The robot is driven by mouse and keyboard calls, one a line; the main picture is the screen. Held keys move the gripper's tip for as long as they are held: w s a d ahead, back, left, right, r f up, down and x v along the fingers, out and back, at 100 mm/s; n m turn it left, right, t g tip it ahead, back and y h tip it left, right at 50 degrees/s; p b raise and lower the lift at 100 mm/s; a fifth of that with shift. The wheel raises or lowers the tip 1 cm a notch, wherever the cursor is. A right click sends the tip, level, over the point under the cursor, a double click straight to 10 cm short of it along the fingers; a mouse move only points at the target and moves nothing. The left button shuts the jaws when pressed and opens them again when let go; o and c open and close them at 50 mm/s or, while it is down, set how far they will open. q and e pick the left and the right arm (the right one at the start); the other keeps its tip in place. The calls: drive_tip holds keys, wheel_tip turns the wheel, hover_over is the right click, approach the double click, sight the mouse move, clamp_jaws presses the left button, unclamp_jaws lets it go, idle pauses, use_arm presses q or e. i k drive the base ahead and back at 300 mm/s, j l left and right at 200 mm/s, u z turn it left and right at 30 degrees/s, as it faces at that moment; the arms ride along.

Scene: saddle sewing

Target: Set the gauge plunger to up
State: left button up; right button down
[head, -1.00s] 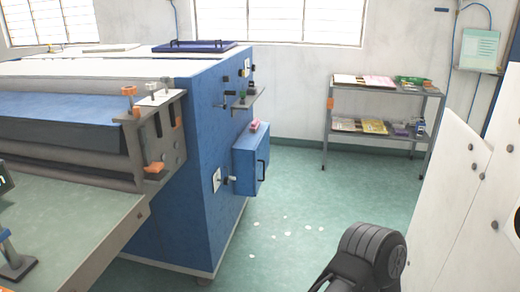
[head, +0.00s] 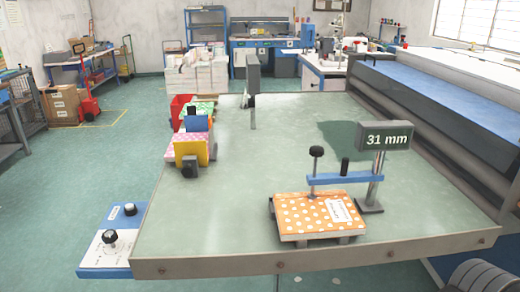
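The gauge stands near the front right of the green table (head: 220,215), with a dark display (head: 386,138) reading "31 mm" on a grey post. A blue arm (head: 350,179) reaches left from the post. The plunger (head: 316,153) is an upright rod with a round black knob, held at the left end of the blue arm. Its knob stands above the arm, and its lower end comes down to the orange dotted stack (head: 300,212) below; I cannot tell whether it touches. A second short black knob (head: 345,166) sits on the arm.
A white and blue control box (head: 108,252) with black knobs is at the table's front left corner. Colored stacks (head: 190,147) lie by the left edge. A long blue-topped machine (head: 430,95) runs along the right. The table's middle is clear.

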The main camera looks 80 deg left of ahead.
sight(316, 152)
drive_tip(key=k+l+u, duration=0.1)
drive_tip(key=u, duration=2.4)
drive_tip(key=j+u, duration=0.1)
drive_tip(key=j, duration=0.1)
